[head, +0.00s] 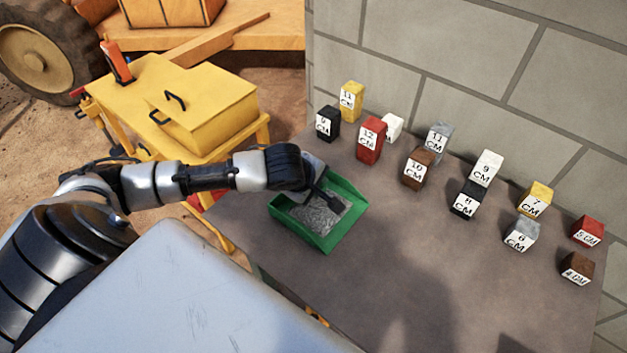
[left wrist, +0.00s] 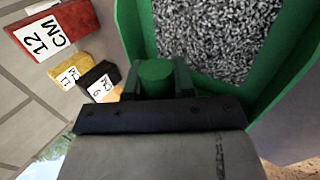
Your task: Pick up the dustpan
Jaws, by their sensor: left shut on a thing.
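The green dustpan (head: 345,228) is at the left part of the grey table in the head view, with grey gravel (head: 318,214) inside it. In the left wrist view the dustpan (left wrist: 133,35) fills the upper right, and the gravel (left wrist: 215,35) lies in it. My left gripper (head: 325,197) reaches in from the left over the dustpan. I cannot tell whether the dustpan touches the table. My right gripper is not in view.
Several labelled blocks, among them a red 12 CM block (head: 371,140), stand along the back of the table (head: 400,260). A block wall (head: 450,60) rises behind. A yellow cart (head: 200,105) stands at the left. The table's front middle is bare.

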